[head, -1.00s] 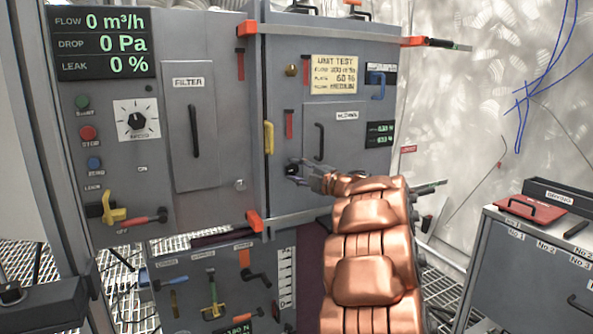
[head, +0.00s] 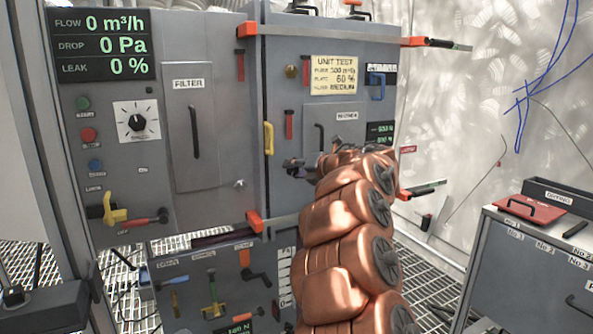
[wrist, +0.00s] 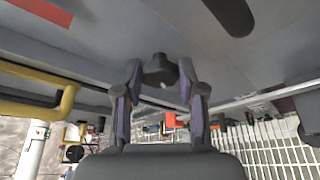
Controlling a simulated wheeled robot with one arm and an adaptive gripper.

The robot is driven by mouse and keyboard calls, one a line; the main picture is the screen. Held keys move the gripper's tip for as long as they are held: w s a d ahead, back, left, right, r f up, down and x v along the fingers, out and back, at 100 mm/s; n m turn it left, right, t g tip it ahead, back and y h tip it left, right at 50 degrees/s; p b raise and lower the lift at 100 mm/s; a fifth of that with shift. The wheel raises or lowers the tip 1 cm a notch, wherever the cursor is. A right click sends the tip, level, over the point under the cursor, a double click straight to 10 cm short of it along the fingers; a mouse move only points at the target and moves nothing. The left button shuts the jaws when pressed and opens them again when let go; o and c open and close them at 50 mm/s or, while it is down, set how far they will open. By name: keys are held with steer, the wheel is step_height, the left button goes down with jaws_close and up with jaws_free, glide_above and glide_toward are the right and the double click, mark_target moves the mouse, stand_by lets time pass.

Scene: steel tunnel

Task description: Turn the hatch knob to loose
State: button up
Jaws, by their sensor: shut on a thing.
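The hatch knob is a small dark knob on the grey hatch panel (head: 345,136) of the right cabinet door, low and left of the hatch's black bar handle (head: 319,139). In the wrist view the knob (wrist: 160,67) sits between the two fingertips. My gripper (wrist: 160,74) is shut on it, one finger on each side. In the head view my gripper (head: 296,167) is at the lower left of the hatch. My copper-coloured arm hides the lower right of the door, and the fingers largely hide the knob. Its turn position cannot be read.
A yellow handle (head: 269,138) stands just left of the gripper, and a red tab (head: 289,124) hangs above it. Orange-ended latch bars cross the door's top right and lower left (head: 255,222). A grey cabinet (head: 530,260) stands at the right.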

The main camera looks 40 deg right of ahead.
steer(key=n+g+h, duration=0.1)
steer(key=n, duration=0.2)
steer(key=shift+a+n+h+b, duration=0.15)
steer(key=shift+n+h+b, duration=0.15)
steer(key=shift+h, duration=0.1)
stand_by(0.5)
steer(key=o, duration=1.1)
steer(key=shift+o, duration=0.2)
steer(key=v, duration=1.2)
steer(key=shift+r, duration=0.2)
steer(key=shift+w+a, duration=0.1)
steer(key=shift+w, duration=0.05)
